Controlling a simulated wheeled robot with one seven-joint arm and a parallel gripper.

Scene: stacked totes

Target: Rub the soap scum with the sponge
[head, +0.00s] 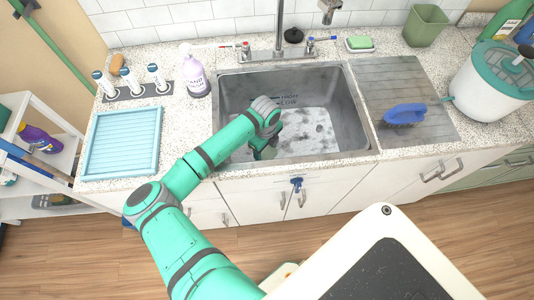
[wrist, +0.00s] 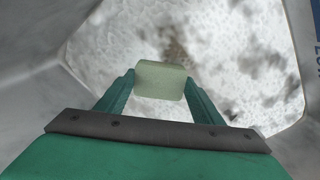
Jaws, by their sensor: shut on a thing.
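My gripper (wrist: 160,90) is shut on a pale green sponge (wrist: 160,80), held between its two teal fingers. In the head view the gripper (head: 264,150) is down inside the sink (head: 345,137), at its left front part, and the sponge is mostly hidden by the arm. The soap scum (head: 305,128) is whitish with grey patches on the sink floor. It also fills the wrist view beyond the sponge (wrist: 245,60), with a brownish patch just past the sponge's far edge. I cannot tell whether the sponge touches the sink floor.
The sink walls surround my gripper. A faucet (head: 280,35) stands behind the sink. A blue brush (head: 405,114) lies on the drainboard (head: 400,85) at right. A soap bottle (head: 194,75) and a light blue tray (head: 122,140) are at left. A white and teal bucket (head: 485,90) stands far right.

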